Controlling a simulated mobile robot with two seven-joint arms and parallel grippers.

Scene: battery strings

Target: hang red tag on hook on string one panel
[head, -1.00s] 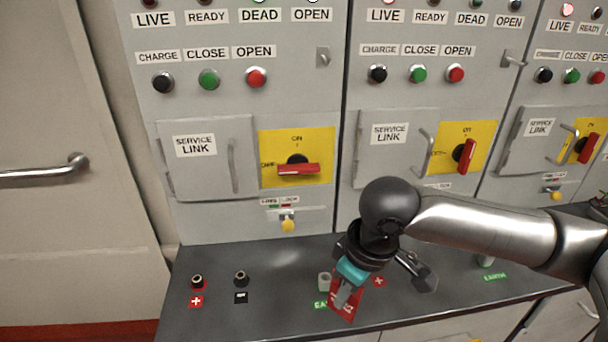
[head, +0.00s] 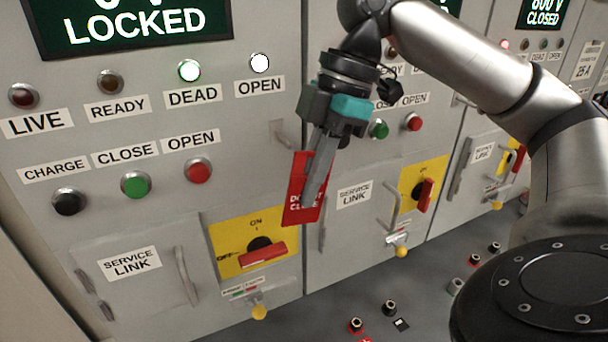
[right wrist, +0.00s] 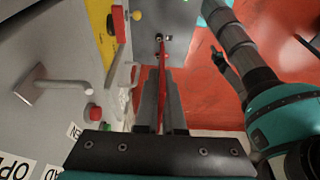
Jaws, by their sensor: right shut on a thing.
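The red tag (head: 298,192), with white lettering, hangs down from my right gripper (head: 318,165), which is shut on it. In the right wrist view the tag (right wrist: 162,75) shows nearly edge-on between the fingers. The grey hook (head: 284,133) juts from the leftmost panel (head: 235,125), right of its red OPEN button; it also shows in the right wrist view (right wrist: 60,84). In the head view the gripper and tag are just right of and below the hook. The tag is apart from the hook. The tag's upper part is partly hidden by the fingers. My left gripper is not in view.
A second panel stands right, partly behind my arm. The dark counter (head: 335,300) below holds several terminals.

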